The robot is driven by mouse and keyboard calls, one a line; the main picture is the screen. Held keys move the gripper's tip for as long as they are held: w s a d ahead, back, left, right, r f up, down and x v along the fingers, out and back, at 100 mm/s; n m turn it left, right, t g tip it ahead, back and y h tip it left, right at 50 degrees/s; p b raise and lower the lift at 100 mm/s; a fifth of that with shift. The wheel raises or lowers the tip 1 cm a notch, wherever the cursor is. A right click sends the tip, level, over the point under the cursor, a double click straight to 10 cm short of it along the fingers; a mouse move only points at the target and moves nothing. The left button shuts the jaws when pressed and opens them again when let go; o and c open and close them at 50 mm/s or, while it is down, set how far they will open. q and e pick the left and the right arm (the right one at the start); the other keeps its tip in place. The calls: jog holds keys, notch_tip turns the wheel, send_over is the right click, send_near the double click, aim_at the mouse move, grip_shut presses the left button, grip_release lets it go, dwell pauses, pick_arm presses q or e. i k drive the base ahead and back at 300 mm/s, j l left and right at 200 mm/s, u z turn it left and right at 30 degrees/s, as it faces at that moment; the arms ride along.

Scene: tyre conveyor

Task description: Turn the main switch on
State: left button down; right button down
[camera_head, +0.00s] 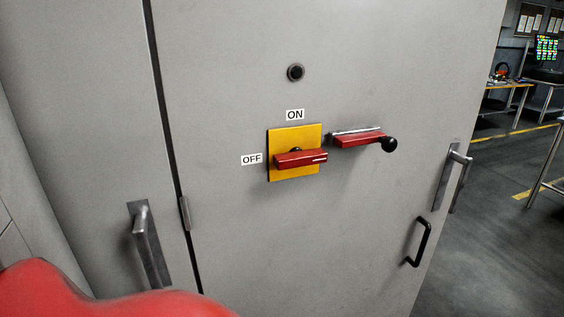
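The main switch is a red handle (301,158) on a square yellow plate (310,137), fixed to a grey cabinet door. The handle lies roughly horizontal, with a white line near its right end. The "ON" label (295,115) is above the plate. The "OFF" label (251,159) is to its left, level with the handle. Neither of my grippers is in view, and nothing touches the switch. A blurred red shape fills the lower left corner; it looks like part of my arm.
Right of the switch, a red lever (360,140) with a black knob (389,144) sticks out. A round black fitting (296,72) sits above. Metal handles (149,245) (452,178) and a black handle (420,242) protrude. Open floor (490,220) and workbenches (505,86) lie right.

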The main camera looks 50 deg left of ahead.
aim_at(297, 157)
jog(key=i+j+u, duration=0.1)
jog(key=u, duration=0.4)
jog(key=i+j+u, duration=0.15)
jog(key=u, duration=0.3)
jog(key=i+u, duration=0.15)
jog(key=u, duration=0.35)
